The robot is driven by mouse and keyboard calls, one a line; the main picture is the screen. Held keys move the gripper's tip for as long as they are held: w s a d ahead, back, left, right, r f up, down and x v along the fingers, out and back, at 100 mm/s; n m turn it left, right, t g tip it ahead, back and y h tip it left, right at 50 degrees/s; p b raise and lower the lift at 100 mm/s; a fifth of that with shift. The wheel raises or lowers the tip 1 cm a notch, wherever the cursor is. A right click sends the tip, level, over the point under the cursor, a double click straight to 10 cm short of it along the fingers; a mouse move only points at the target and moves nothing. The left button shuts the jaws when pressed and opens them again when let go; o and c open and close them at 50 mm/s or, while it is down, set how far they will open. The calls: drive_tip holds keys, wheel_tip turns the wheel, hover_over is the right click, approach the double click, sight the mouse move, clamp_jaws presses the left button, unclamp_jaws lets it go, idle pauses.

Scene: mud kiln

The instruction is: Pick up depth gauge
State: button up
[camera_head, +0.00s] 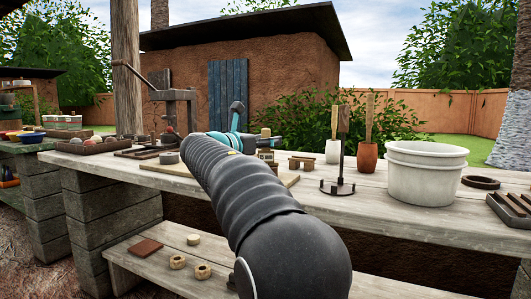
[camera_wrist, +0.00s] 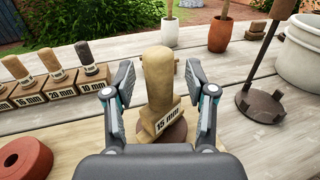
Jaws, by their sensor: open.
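A depth gauge, by its look a tan rounded wooden plug (camera_wrist: 158,75) with a "15 mm" label on its block-like base, stands upright in the middle of the wrist view. A dark round disc shows under or behind its base. My gripper (camera_wrist: 159,88) is open, with one finger on each side of the plug and visible gaps between. In the head view my gripper (camera_head: 240,138) is over the wooden bench, mostly hidden by my arm. The plug's tan top (camera_head: 266,132) seems to show just right of it.
Several labelled blocks with plugs (camera_wrist: 62,82) stand left of the gripper. A reddish ring (camera_wrist: 24,158) lies near left. A dark post stand (camera_head: 340,188), tool cups (camera_head: 367,157) and a white bucket (camera_head: 425,178) stand to the right. Bare bench lies between.

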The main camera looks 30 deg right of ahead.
clamp_jaws()
